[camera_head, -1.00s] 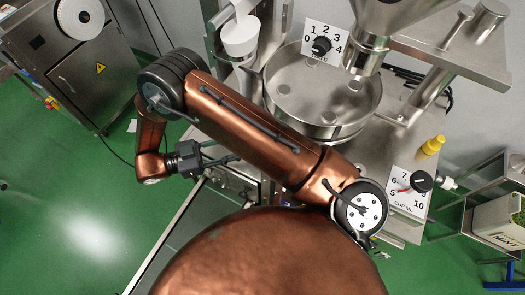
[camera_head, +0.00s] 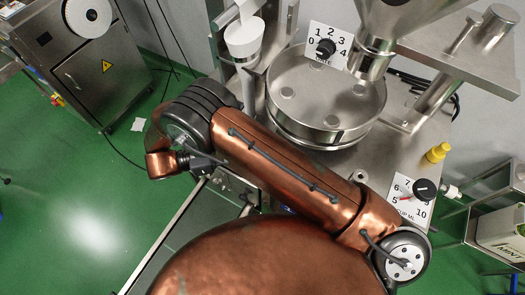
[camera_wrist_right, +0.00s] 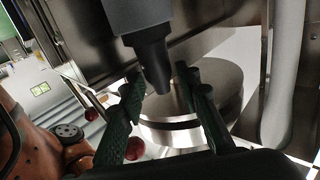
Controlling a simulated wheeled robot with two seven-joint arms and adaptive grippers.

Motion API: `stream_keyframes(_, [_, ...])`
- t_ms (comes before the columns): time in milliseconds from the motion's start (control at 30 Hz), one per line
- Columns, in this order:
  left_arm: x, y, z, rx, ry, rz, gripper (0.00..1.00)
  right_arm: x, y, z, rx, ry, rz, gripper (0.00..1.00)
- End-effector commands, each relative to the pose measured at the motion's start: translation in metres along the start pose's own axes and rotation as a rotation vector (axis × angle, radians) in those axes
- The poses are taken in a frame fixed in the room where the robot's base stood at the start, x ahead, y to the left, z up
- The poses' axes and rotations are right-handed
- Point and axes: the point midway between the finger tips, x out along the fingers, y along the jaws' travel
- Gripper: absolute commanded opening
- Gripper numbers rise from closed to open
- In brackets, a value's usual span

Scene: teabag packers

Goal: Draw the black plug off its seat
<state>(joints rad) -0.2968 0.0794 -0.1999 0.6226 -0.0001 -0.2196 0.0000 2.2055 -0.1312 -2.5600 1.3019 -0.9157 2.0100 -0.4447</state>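In the right wrist view a dark, tapered piece that looks like the black plug (camera_wrist_right: 152,62) points downward under a grey block (camera_wrist_right: 138,12). My right gripper (camera_wrist_right: 161,80) has its two dark ridged fingers apart, one on each side of the tapered end. I see no clear contact, and the depth between them is hard to judge. In the head view my copper right arm crosses from lower right to upper left. Its gripper and the plug are hidden there behind the arm. My left gripper is in neither view.
A round steel pan (camera_head: 325,100) stands on the machine behind my arm, with a white funnel (camera_head: 243,38) to its left. A yellow-capped bottle (camera_head: 438,152) and a numbered dial (camera_head: 410,200) are at right. A steel cabinet (camera_head: 80,65) stands far left above green floor.

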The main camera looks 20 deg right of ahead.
Motion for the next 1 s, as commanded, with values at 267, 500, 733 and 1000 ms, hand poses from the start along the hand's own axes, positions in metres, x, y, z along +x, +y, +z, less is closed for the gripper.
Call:
stream_keyframes(267, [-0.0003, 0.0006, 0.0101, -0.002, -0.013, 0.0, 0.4, 0.0014, 0.0002, 0.0001, 0.0, 0.0, 0.003, 0.18])
stream_keyframes(500, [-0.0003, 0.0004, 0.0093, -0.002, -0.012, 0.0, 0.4, 0.0015, 0.0003, 0.0002, 0.0, 0.0, 0.004, 0.02])
stream_keyframes(733, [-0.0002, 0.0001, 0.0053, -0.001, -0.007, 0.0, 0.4, 0.0013, 0.0002, 0.0003, 0.0, 0.0, 0.003, 0.0])
stream_keyframes(1000, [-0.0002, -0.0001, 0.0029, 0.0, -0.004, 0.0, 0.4, 0.0012, 0.0002, 0.0, 0.0, 0.0, 0.003, 0.0])
